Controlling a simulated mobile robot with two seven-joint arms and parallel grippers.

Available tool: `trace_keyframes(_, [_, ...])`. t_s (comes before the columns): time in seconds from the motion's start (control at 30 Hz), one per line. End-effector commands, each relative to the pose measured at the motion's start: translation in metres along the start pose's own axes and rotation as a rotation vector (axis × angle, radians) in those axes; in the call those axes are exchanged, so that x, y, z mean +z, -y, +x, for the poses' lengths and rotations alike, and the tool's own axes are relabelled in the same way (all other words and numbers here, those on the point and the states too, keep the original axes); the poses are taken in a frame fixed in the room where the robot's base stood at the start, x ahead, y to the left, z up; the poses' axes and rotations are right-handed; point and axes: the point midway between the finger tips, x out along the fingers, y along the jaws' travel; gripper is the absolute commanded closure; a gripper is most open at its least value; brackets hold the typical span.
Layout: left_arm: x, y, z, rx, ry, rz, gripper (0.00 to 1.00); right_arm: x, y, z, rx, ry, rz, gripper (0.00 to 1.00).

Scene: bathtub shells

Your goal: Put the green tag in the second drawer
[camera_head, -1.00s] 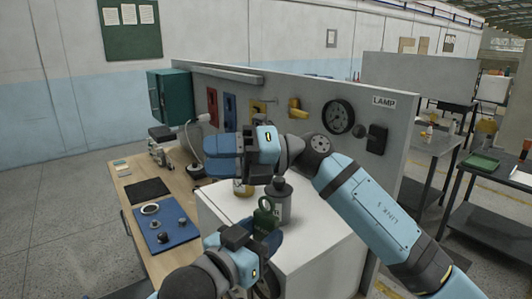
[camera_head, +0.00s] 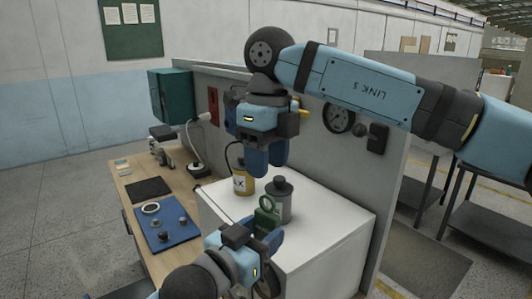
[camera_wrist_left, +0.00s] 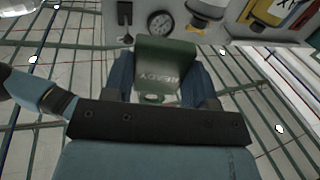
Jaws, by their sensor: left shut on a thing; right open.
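My left gripper (camera_head: 266,238) is shut on the green tag (camera_head: 265,217), which has a ring at its top. It holds the tag in front of the grey bottle, near the white cabinet (camera_head: 335,232). In the left wrist view the tag (camera_wrist_left: 166,65) reads "READY" and sits between the blue fingers of the left gripper (camera_wrist_left: 160,85).
A grey bottle (camera_head: 280,203) and a yellow bottle (camera_head: 243,182) stand on the cabinet top. The wooden bench (camera_head: 135,186) at left carries a blue mat (camera_head: 163,238) with small parts and a black mat (camera_head: 149,190). A grey panel with a gauge (camera_head: 338,119) stands behind.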

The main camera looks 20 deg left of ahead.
Motion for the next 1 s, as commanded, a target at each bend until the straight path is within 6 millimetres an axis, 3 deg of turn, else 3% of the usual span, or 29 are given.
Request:
trace_keyframes(0.5, [0.0,0.0,0.0,0.0,0.0,0.0,0.72,0.0,-0.001,0.091,0.006,0.001,-0.001,0.53])
trace_keyframes(0.7, [0.0,0.0,0.0,0.0,0.0,0.0,0.72,0.0,-0.002,0.107,0.006,0.002,-0.002,0.53])
trace_keyframes(1.0, [-0.001,0.0,0.0,0.0,-0.002,0.0,0.72,0.0,-0.002,0.11,0.005,0.001,-0.002,0.53])
